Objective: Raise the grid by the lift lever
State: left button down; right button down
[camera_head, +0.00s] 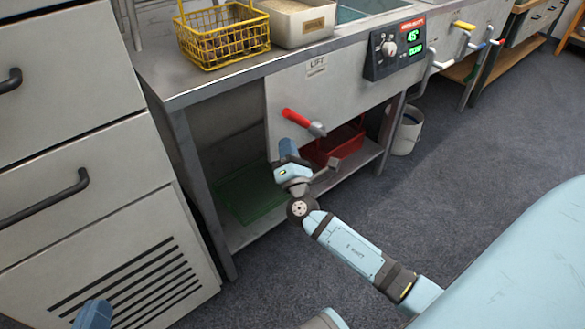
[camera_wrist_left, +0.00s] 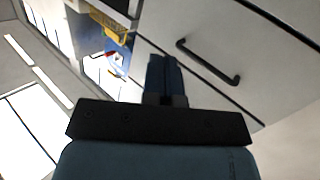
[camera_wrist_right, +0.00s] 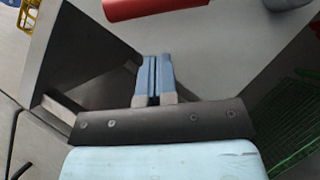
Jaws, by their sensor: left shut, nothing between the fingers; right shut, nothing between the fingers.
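The lift lever (camera_head: 298,119) has a red handle and a grey hub. It sticks out from the steel front panel under a label reading LIFT (camera_head: 317,64). My right gripper (camera_head: 288,147) is shut and empty, just below the lever and apart from it. In the right wrist view the red handle (camera_wrist_right: 155,8) shows at the top edge, beyond the shut blue fingers (camera_wrist_right: 154,62). My left gripper (camera_head: 95,312) is at the bottom left of the head view, in front of the vented cabinet. In the left wrist view its fingers (camera_wrist_left: 163,75) are shut and empty. No grid is clearly identifiable.
A yellow wire basket (camera_head: 222,38) and a beige bin (camera_head: 297,20) stand on the counter. A control box (camera_head: 395,48) is right of the lever. Drawer handles (camera_head: 42,198) protrude at left.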

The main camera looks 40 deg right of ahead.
aim_at(304, 122)
pick_arm(q)
jog(key=shift+w+a+r, duration=0.1)
jog(key=shift+r, duration=0.25)
pick_arm(e)
jog(key=d+r, duration=0.2)
jog(key=shift+w+d+r, duration=0.3)
jog(key=shift+w+r, duration=0.05)
pick_arm(q)
jog(key=shift+f, duration=0.15)
pick_arm(e)
jog(key=shift+r, duration=0.15)
